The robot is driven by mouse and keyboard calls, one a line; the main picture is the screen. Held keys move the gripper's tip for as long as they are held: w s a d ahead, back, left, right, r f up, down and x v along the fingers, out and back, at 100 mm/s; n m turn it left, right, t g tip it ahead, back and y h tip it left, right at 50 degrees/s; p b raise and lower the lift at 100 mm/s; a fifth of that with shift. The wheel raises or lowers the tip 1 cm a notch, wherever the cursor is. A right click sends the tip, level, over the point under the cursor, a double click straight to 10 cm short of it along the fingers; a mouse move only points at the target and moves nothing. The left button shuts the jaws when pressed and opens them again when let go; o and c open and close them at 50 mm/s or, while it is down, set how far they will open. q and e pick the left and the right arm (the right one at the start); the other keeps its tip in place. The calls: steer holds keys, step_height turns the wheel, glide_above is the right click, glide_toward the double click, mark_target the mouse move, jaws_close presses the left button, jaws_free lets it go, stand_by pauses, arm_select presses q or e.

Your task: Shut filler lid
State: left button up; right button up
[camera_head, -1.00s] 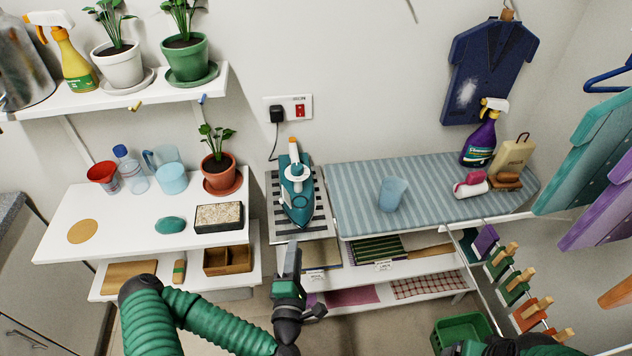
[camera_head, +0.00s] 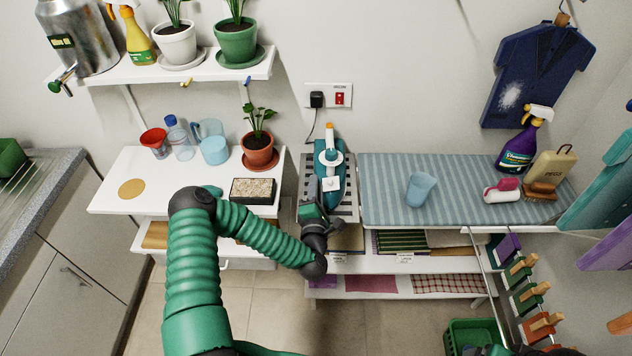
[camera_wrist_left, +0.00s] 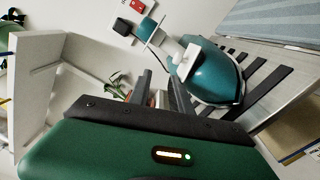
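My left gripper (camera_head: 309,188) is at the near left side of the iron. Its two fingers (camera_wrist_left: 163,92) are apart with nothing held, the right one close to the white part.
A plug (camera_head: 316,99) with a cord is on the wall behind.

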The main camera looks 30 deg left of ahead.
arm_select(q)
steer(key=a, duration=0.2)
steer(key=w+a+f, duration=0.1)
steer(key=shift+a, duration=0.25)
steer(key=shift+w+a+f, duration=0.1)
steer(key=shift+a, duration=0.05)
steer(key=shift+c, duration=0.7)
steer(key=shift+d, duration=0.2)
steer(key=shift+c, duration=1.2)
steer(key=shift+d, duration=0.25)
jaws_close()
steer(key=shift+d+r, duration=0.4)
steer(key=shift+d, duration=0.2)
steer(key=shift+a+f, duration=0.25)
steer(key=shift+a, duration=0.45)
steer(key=shift+d+r, duration=0.15)
steer(key=shift+d, duration=0.3)
arm_select(e)
steer(key=shift+w+a+r, duration=0.1)
steer(key=shift+a+r, duration=0.05)
steer(key=shift+a, duration=0.6)
arm_select(q)
steer(key=shift+c, duration=0.7)
jaws_free()
steer(key=shift+a, duration=0.3)
arm_select(e)
steer(key=shift+a, duration=0.3)
